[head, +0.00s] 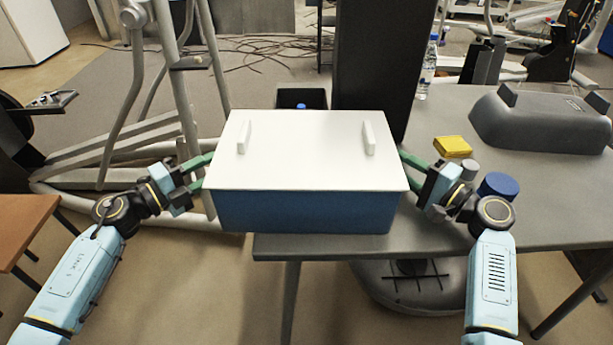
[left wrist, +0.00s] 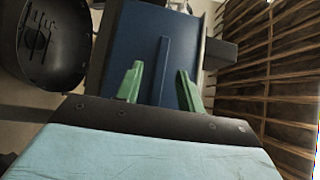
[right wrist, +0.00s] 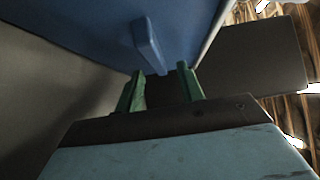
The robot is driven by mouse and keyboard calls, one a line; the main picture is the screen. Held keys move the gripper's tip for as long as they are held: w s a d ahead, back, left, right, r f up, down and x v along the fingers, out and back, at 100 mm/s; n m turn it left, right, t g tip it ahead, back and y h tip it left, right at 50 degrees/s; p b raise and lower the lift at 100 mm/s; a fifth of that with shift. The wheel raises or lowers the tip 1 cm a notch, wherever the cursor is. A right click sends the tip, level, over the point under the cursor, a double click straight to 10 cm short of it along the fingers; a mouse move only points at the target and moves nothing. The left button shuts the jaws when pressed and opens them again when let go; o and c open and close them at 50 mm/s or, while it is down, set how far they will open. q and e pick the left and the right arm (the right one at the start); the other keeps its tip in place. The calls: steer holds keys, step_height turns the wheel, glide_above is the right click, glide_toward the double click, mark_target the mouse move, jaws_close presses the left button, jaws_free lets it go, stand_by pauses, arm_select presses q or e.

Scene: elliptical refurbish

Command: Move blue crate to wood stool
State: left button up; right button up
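The blue crate (head: 305,212) with a white lid (head: 300,155) is in the middle of the head view, at the grey table's left end; its left part extends past the edge. My left gripper (head: 207,172) is at its left side and my right gripper (head: 412,172) at its right side. In the left wrist view, the left fingers (left wrist: 158,88) are apart near the crate's side bar (left wrist: 163,65). In the right wrist view, the right fingers (right wrist: 160,88) are apart, just below a side bar (right wrist: 150,45). A brown wood stool top (head: 22,225) shows at the far left.
The grey table (head: 545,215) holds a yellow block (head: 452,146), a blue-topped round item (head: 499,186), a bottle (head: 428,68) and a grey case (head: 540,120). A dark upright panel (head: 375,60) stands behind the crate. Exercise-machine tubing (head: 130,160) stands between stool and crate.

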arm_select(q)
steer(key=shift+w+d, duration=0.3)
steer(key=shift+d, duration=0.05)
arm_select(e)
steer(key=shift+w+a, duration=0.3)
steer(key=shift+w, duration=0.05)
arm_select(q)
jaws_close()
arm_select(e)
jaws_close()
arm_select(q)
steer(key=shift+r, duration=0.1)
